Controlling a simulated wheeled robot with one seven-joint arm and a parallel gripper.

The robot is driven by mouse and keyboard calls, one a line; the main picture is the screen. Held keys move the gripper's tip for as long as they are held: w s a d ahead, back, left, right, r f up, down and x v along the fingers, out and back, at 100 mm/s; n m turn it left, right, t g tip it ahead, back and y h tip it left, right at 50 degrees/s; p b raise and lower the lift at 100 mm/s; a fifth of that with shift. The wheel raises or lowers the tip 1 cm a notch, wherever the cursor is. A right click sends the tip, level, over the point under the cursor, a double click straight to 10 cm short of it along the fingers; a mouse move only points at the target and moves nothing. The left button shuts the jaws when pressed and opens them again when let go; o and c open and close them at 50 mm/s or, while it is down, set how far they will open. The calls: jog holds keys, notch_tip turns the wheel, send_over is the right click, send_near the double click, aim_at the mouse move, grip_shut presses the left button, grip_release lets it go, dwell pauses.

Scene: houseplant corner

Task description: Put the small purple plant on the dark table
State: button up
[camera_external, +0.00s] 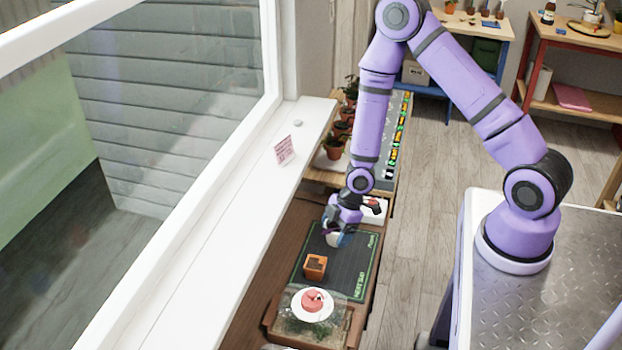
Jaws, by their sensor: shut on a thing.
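My gripper (341,217) points down over the dark table (300,217), near the back edge of the black heat mat (348,283). It is shut on a small pale pot (334,240) with a bit of dark purplish growth, which I take as the small purple plant. The fingers and wrist hide much of it. I cannot tell whether the pot's base touches the mat or hangs just above it.
An orange square pot (315,266) stands on the mat. In front is a glass-like box (338,322) with a white plate (297,303) and a red item on top. A white tray (375,211) lies behind the gripper. Potted plants (334,147) stand further back. The white windowsill (230,220) runs along the left.

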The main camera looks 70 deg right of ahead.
jog(key=shift+f, duration=3.65)
jog(key=shift+f, duration=0.15)
jog(key=o, duration=1)
jog(key=s+d+r+m+h, duration=0.1)
jog(key=s+r+h, duration=0.1)
jog(key=r, duration=1.1)
jog(key=s+d+r+m+h, duration=0.1)
jog(key=s+r+m, duration=0.1)
jog(key=r, duration=1.1)
jog(key=s+d+r+m+h, duration=0.1)
jog(key=s+r+h, duration=0.15)
jog(key=r, duration=0.95)
jog(key=s+a+r+m+t+y, duration=0.1)
jog(key=s+a+r+m, duration=0.1)
jog(key=s+r, duration=0.6)
jog(key=s+a+r+m+t+y, duration=0.1)
jog(key=s+a+r+m, duration=0.2)
jog(key=s+r, duration=0.6)
jog(key=s+a, duration=0.2)
jog(key=shift+a, duration=0.3)
